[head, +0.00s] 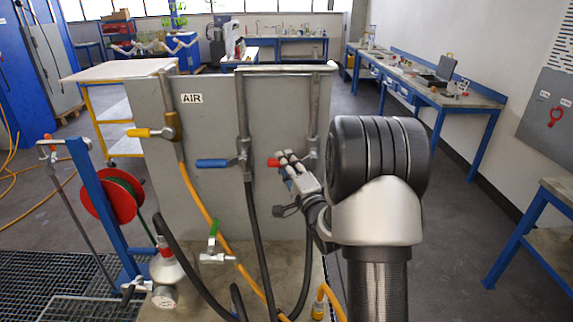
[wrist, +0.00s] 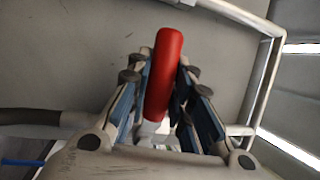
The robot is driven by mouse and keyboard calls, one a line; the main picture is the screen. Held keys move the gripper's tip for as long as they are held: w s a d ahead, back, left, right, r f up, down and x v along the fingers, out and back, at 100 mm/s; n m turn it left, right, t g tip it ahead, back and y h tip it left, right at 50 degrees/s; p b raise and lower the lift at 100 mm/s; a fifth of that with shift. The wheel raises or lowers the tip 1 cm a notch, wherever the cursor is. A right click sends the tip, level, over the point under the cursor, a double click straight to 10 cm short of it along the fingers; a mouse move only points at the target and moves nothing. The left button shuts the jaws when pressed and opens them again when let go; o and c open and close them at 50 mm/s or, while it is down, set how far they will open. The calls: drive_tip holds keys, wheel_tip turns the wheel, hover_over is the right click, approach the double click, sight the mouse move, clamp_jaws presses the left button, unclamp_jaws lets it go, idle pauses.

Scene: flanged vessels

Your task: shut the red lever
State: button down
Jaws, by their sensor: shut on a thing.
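The red lever (head: 273,162) sits on the right-hand vertical pipe of the grey panel, and its red end sticks out to the left past my fingers. My gripper (head: 289,161) is closed around it, hiding most of the lever and part of its valve. In the wrist view the red grip (wrist: 164,75) lies lengthwise between the two blue-padded fingers of my gripper (wrist: 161,88). The fingers stand on either side of it. In the head view the lever looks about level, across the upright pipe.
A blue lever (head: 212,163) is on the middle pipe, close to the left. A yellow lever (head: 150,132) is farther left by the AIR sign (head: 191,98). Black and yellow hoses hang below. A green-handled valve (head: 214,230) is low in front of the panel.

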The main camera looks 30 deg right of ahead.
drive_tip(key=shift+r, duration=0.2)
drive_tip(key=c, duration=1.4)
unclamp_jaws()
drive_tip(key=shift+f, duration=0.1)
drive_tip(key=v, duration=1.2)
drive_tip(key=shift+d, duration=0.1)
drive_tip(key=shift+w, duration=0.1)
